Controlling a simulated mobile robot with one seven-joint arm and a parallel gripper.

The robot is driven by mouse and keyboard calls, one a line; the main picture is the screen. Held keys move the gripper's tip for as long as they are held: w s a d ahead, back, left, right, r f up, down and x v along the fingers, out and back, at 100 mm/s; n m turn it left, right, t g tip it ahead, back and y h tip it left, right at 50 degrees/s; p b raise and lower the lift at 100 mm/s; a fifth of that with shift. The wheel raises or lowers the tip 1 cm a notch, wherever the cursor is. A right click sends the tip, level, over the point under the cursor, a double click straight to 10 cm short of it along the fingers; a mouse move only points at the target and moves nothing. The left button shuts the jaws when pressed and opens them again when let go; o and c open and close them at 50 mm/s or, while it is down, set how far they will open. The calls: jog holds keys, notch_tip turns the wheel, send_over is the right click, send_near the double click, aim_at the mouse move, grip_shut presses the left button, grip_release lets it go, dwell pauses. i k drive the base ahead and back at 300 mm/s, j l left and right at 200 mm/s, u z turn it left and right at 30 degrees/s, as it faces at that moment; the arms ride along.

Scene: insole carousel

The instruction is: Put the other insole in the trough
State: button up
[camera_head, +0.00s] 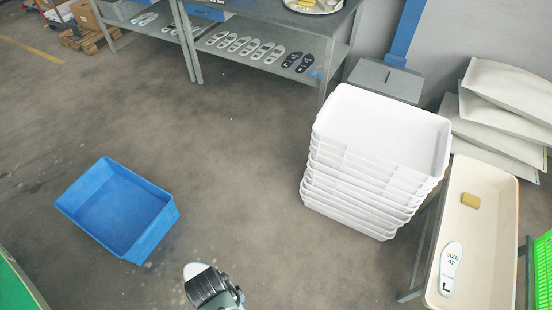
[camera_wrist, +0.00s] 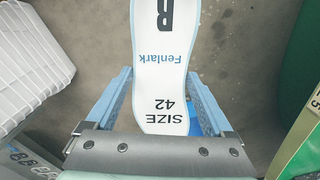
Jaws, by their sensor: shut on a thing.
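My gripper (camera_head: 204,276) is at the bottom middle of the head view, over open floor. In the wrist view my gripper (camera_wrist: 160,82) is shut on a white insole (camera_wrist: 163,60) marked R, Fenlark and SIZE 42. Only the tip of this insole (camera_head: 193,269) shows in the head view. The cream trough (camera_head: 497,240) stands at the right, well away from my gripper. A white insole marked SIZE 42 and L (camera_head: 450,268) lies in the trough near its left wall. A yellow block (camera_head: 470,201) lies further back in it.
A tall stack of white trays (camera_head: 375,150) stands between my gripper and the trough's far end. A blue bin (camera_head: 118,212) is on the floor at the left. A grey bench (camera_head: 270,62) with several insoles on its shelf stands behind. A green crate (camera_head: 544,270) is at the right edge.

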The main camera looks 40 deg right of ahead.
aim_at(474, 278)
jog(key=l+z, duration=0.25)
jog(key=z, duration=0.25)
jog(key=k+l+z, duration=0.1)
jog(key=l+z, duration=0.2)
jog(key=z, duration=0.2)
jog(key=l+z, duration=0.25)
jog(key=z, duration=0.2)
jog(key=i+l+z, duration=0.15)
jog(key=l, duration=0.3)
jog(key=i+l+z, duration=0.2)
jog(key=l, duration=0.3)
jog(key=i+l+z, duration=0.15)
jog(key=l, duration=0.3)
jog(key=i+l+z, duration=0.2)
jog(key=l, duration=0.2)
